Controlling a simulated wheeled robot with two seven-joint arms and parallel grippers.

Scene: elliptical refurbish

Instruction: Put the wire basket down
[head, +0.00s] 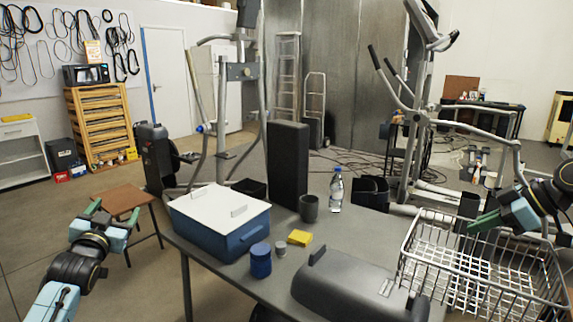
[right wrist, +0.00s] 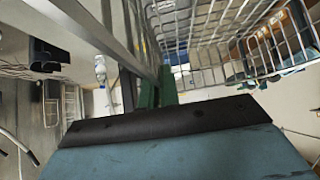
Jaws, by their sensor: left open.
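The wire basket (head: 420,262), a silver wire mesh basket, is at the lower right of the head view, overlapping the right end of the grey table (head: 340,236). It appears empty. I cannot tell whether its bottom touches the table. My right gripper (head: 483,221) is at the basket's far rim, with its green fingers closed on it. In the right wrist view the basket's wires (right wrist: 205,40) fill the upper middle, close to the green fingers (right wrist: 157,88). My left gripper (head: 113,212) is open and empty, left of the table, near a small brown stool.
On the table are a blue box with a white lid (head: 222,212), a black speaker-like block (head: 288,163), a dark cup (head: 309,208), a water bottle (head: 336,191), a blue jar (head: 260,261), a yellow sponge (head: 300,238) and a dark grey cover (head: 350,285). Exercise machines stand behind.

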